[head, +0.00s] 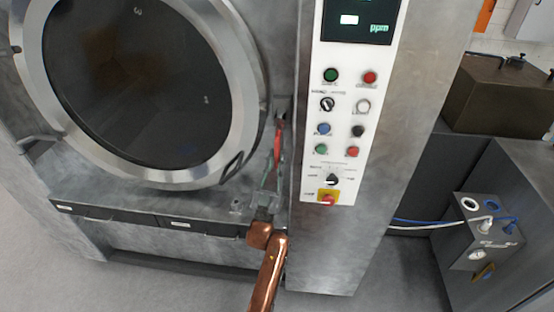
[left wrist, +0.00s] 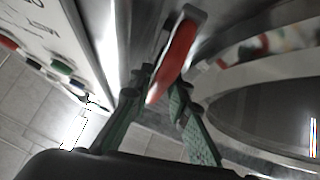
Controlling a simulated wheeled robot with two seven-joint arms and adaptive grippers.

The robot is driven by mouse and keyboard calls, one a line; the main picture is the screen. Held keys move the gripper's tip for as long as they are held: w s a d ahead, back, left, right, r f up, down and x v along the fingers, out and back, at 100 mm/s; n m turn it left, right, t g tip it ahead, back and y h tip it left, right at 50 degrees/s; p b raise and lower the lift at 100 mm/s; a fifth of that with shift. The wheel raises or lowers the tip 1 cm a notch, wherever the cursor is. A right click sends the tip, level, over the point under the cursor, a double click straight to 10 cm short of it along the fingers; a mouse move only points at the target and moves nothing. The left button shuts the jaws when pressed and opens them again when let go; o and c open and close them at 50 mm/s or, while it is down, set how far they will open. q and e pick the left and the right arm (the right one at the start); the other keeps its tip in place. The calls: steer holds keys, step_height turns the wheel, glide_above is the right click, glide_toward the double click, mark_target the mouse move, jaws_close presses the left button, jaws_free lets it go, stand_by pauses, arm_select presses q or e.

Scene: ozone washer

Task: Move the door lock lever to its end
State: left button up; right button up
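The door lock lever (head: 278,138) has a red handle and stands upright on the metal frame between the round door and the control panel. In the left wrist view the red handle (left wrist: 178,55) comes down from a metal bracket, its lower end between my fingers. My left gripper (head: 271,172), with green fingers on a copper arm, reaches up to the lever from below. In the left wrist view the left gripper (left wrist: 162,85) has one finger on each side of the handle, closed in close against it. The exact contact is partly hidden by the handle. My right gripper is not in view.
The round dark-glass door (head: 130,80) with its metal rim is left of the lever. The control panel (head: 345,125), with several buttons and knobs, is close on the right. A small box with hoses (head: 484,240) is at the far right. Floor shows below.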

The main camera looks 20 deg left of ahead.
mark_target(279, 141)
arm_select(q)
steer(key=shift+o, duration=1.3)
steer(key=shift+d, duration=0.1)
steer(key=shift+w, duration=0.1)
step_height(279, 141, up, 10)
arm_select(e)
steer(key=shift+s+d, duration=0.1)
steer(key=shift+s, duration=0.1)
arm_select(q)
steer(key=shift+d+f, duration=0.1)
steer(key=shift+d, duration=0.05)
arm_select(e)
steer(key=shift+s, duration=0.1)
